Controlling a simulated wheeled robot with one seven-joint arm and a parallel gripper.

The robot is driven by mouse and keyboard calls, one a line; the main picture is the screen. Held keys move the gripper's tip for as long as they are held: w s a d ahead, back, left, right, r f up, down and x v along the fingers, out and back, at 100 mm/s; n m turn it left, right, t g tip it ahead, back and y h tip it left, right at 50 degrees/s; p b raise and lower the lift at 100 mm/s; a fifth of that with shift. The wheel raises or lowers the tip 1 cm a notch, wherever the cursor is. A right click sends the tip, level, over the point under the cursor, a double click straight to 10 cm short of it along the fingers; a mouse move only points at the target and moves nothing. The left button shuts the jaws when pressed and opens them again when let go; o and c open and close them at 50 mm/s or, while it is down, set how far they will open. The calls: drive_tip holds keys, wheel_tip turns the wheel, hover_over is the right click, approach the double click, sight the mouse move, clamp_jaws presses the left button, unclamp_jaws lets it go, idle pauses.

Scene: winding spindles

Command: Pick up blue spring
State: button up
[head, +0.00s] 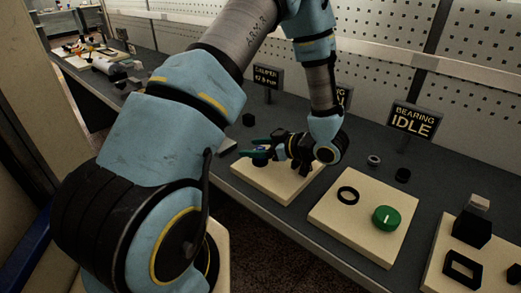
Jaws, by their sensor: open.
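My gripper (257,149) is at the end of my arm, above the left cream board (262,184). It points left, and its jaws are open. Small blue and green parts show at the fingers; the view is too small to tell whether any of this is the blue spring. No spring can be made out for certain elsewhere. My gripper and wrist hide part of the board and small dark things on it.
The middle cream board (351,228) holds a black ring (348,195) and a green round part (386,218). A right board holds a black block (471,229) and a square frame (462,269). Sign stands, including "BEARING IDLE" (414,120), line the back before a pegboard wall.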

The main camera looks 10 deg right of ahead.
drive_tip(key=shift+w+a+f, duration=0.2)
drive_tip(key=shift+w+a, duration=0.05)
drive_tip(key=shift+a, duration=0.1)
clamp_jaws()
idle(0.3)
